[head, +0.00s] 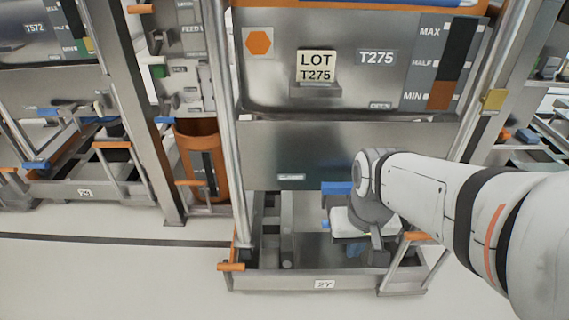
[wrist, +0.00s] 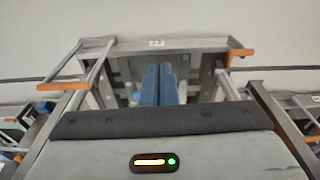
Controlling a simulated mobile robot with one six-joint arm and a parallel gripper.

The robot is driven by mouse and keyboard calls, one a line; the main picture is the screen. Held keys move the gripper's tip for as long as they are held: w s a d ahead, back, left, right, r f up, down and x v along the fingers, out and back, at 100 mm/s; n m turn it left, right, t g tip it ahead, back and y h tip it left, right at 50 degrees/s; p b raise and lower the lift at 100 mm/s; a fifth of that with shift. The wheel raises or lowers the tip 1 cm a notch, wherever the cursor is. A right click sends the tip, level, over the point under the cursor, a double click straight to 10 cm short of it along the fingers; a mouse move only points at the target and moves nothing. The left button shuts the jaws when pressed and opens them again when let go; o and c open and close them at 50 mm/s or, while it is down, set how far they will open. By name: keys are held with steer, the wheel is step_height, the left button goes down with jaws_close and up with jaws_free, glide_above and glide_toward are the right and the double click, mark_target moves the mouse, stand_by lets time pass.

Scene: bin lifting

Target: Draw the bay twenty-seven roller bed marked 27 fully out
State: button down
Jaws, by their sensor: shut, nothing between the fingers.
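The bay twenty-seven roller bed (head: 262,281) is a low grey metal frame at the bottom centre of the head view, under the large steel bin. Its white plate marked 27 (head: 324,284) is on the front rail. Orange grips sit at its left (head: 231,267) and right (head: 417,236) front corners. In the wrist view its front rail (wrist: 195,43) runs across the top with a small plate (wrist: 156,43). My gripper (wrist: 158,88) has its blue fingers together and empty, over the inside of the frame. My arm hides part of the bed's right side in the head view.
The steel bin front (head: 325,60) with LOT T275 stands above the bed. A neighbouring bed marked 29 (head: 85,192) is at the left. An orange container (head: 200,165) stands between the bays. The pale floor (head: 120,275) in front is clear.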

steer(key=w+a+f, duration=0.3)
steer(key=w+f, duration=0.3)
steer(key=w, duration=0.5)
steer(key=t+b, duration=0.3)
glide_above(292, 260)
steer(key=s, duration=0.2)
steer(key=f, duration=4.4)
steer(key=shift+w+f, duration=0.2)
steer(key=shift+w, duration=0.05)
steer(key=shift+f+b, duration=0.4)
steer(key=shift+s+a+r+b, duration=0.15)
steer(key=shift+s+b, duration=0.15)
steer(key=shift+s, duration=0.65)
steer(key=shift+s+d+r+b, duration=0.15)
steer(key=shift+s+b, duration=0.1)
steer(key=shift+s, duration=0.65)
steer(key=shift+a, duration=0.15)
steer(key=shift+s, duration=0.1)
